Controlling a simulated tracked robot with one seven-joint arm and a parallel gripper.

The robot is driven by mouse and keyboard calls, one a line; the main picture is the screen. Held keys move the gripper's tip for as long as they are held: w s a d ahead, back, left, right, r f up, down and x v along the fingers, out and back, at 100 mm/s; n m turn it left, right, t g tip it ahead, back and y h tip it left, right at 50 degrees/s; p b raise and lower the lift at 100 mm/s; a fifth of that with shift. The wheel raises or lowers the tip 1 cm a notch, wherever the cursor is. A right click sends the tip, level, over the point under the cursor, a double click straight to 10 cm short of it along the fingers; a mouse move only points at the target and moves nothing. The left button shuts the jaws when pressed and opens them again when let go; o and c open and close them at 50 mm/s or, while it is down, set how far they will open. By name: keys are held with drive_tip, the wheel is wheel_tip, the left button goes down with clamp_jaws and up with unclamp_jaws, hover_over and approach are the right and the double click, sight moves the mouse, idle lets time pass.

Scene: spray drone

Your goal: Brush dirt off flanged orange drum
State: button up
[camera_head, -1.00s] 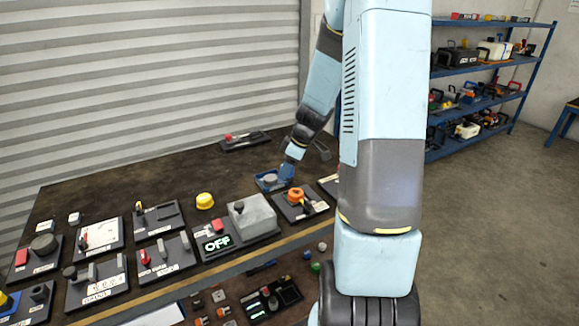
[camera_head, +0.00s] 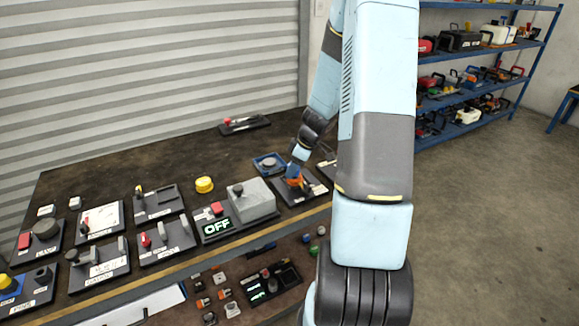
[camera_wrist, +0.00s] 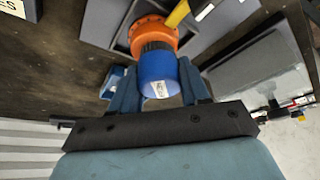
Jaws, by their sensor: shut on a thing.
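The flanged orange drum (camera_wrist: 155,32) sits on a dark board in the wrist view, its bolted flange facing me. In the head view a small part of the drum (camera_head: 295,182) shows under my gripper (camera_head: 298,170). My gripper (camera_wrist: 158,90) is shut on a blue brush (camera_wrist: 158,82) with a small white label. The brush's dark bristle end (camera_wrist: 157,46) overlaps the drum's face and appears to be at or against it. I cannot tell how firmly it touches, and dirt on the drum cannot be made out.
A yellow bar (camera_wrist: 178,14) stands close beside the drum. A blue tray with a grey round piece (camera_head: 268,161) lies just behind. A grey box panel with an OFF display (camera_head: 217,227) and a yellow cylinder (camera_head: 204,185) stand to the left.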

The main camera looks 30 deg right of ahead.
drive_tip(key=shift+d, duration=1.95)
drive_tip(key=shift+a, duration=2.95)
drive_tip(key=shift+a+r, duration=0.15)
drive_tip(key=shift+a, duration=0.1)
wheel_tip(320, 180, up, 8)
drive_tip(key=shift+d, duration=0.15)
